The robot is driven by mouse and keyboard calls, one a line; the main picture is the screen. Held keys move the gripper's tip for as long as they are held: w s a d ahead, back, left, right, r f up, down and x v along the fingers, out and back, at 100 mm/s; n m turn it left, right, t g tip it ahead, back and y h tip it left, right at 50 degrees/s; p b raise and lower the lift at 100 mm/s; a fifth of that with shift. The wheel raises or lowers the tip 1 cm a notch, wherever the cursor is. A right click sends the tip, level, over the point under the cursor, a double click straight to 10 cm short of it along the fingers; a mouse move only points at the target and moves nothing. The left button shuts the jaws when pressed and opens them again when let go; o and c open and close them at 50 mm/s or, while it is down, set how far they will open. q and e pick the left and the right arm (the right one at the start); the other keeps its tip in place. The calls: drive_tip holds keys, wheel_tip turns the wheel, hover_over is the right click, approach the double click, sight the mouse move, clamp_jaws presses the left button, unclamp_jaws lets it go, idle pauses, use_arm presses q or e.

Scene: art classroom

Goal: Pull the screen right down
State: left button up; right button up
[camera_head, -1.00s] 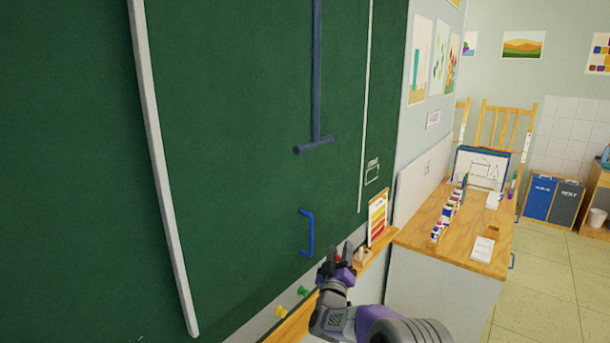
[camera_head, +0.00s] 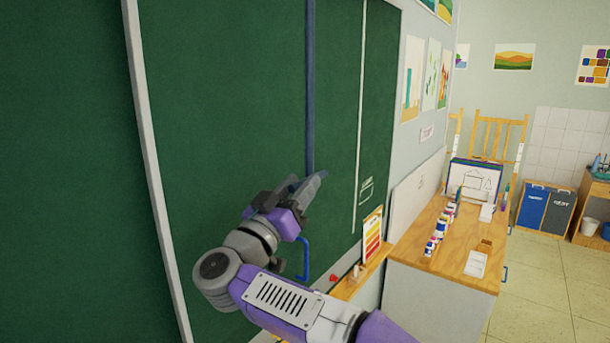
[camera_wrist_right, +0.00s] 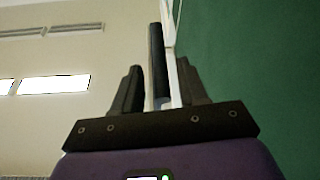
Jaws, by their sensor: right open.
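A long dark blue pull rod (camera_head: 310,90) hangs in front of the green board. Its lower end, where a crosspiece showed earlier, is mostly covered by my right gripper (camera_head: 296,187). In the right wrist view, a dark bar (camera_wrist_right: 156,60) stands between the two spread fingers of this gripper (camera_wrist_right: 160,78). I cannot tell whether they touch it. The right gripper is open. No screen sheet can be made out. My left gripper is not in view.
The green board (camera_head: 225,110) fills the left, with a pale upright strip (camera_head: 150,160). A bright blue bracket handle (camera_head: 307,258) sits just below my gripper. A wooden ledge (camera_head: 365,275) and a paint-laden counter (camera_head: 450,262) stand to the right.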

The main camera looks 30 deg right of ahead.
drive_tip(key=shift+x, duration=1.25)
drive_tip(key=shift+a, duration=0.1)
clamp_jaws()
